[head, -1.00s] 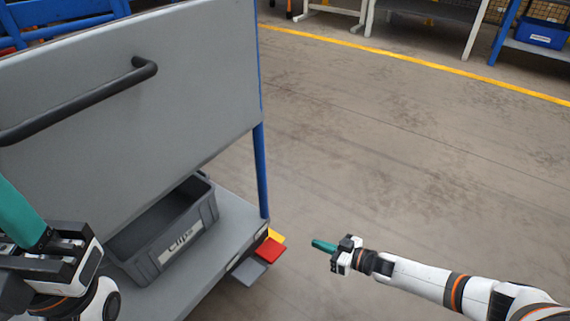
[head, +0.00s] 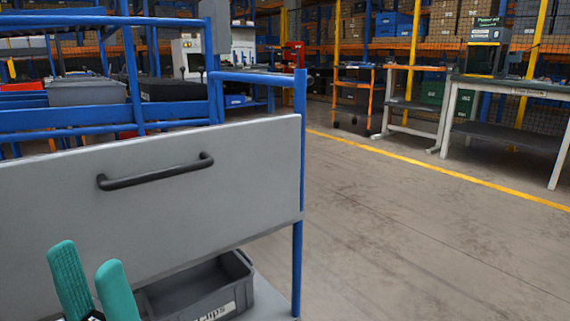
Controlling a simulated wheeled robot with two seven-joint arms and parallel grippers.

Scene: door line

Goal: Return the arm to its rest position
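My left gripper (head: 94,284) shows at the bottom left of the head view, with two teal fingers pointing up and apart. Nothing shows between them. It stands in front of the grey panel (head: 230,165) of a cart, below the black handle (head: 158,174), and does not hold the handle. The rest of my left arm is below the picture edge. My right gripper is out of view.
A grey bin (head: 210,290) with a partly visible label sits on the cart's lower shelf. A blue post (head: 298,200) marks the cart's right edge. Open floor (head: 420,230) lies to the right, with a yellow line (head: 440,169) and workbenches (head: 510,88) beyond.

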